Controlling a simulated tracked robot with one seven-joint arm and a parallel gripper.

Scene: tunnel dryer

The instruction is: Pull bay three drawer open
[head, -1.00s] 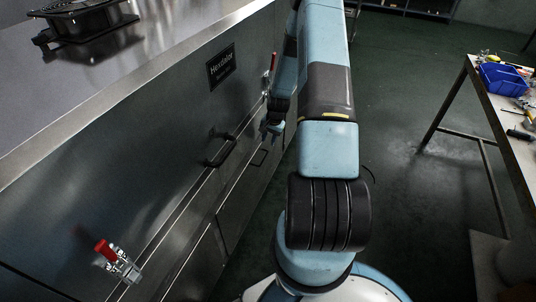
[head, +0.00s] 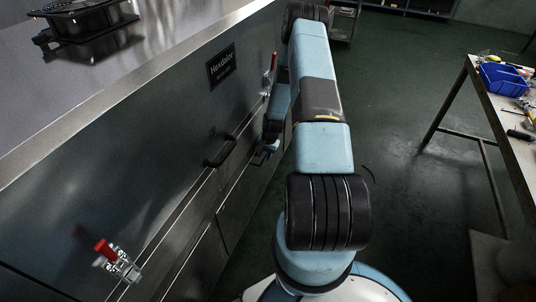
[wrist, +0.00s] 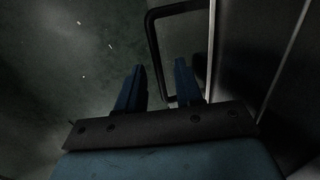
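My gripper (head: 264,154) is low beside the dryer's metal side, at the far lower panel. In the wrist view my gripper (wrist: 158,72) is open, with its two blue fingers apart. A dark U-shaped bar handle (wrist: 151,42) stands out from a grey front (wrist: 242,45). The handle's long bar runs between the fingers in the picture. I cannot tell whether either finger touches it. In the head view my arm and gripper mostly hide this handle. No bay number is readable, and the front looks closed.
Another black handle (head: 221,151) is on the upper panel, between a near red-handled clamp (head: 118,262) and a far one (head: 271,72). A sign (head: 221,66) is above. A workbench (head: 489,98) with a blue bin (head: 503,79) stands right. Floor between is clear.

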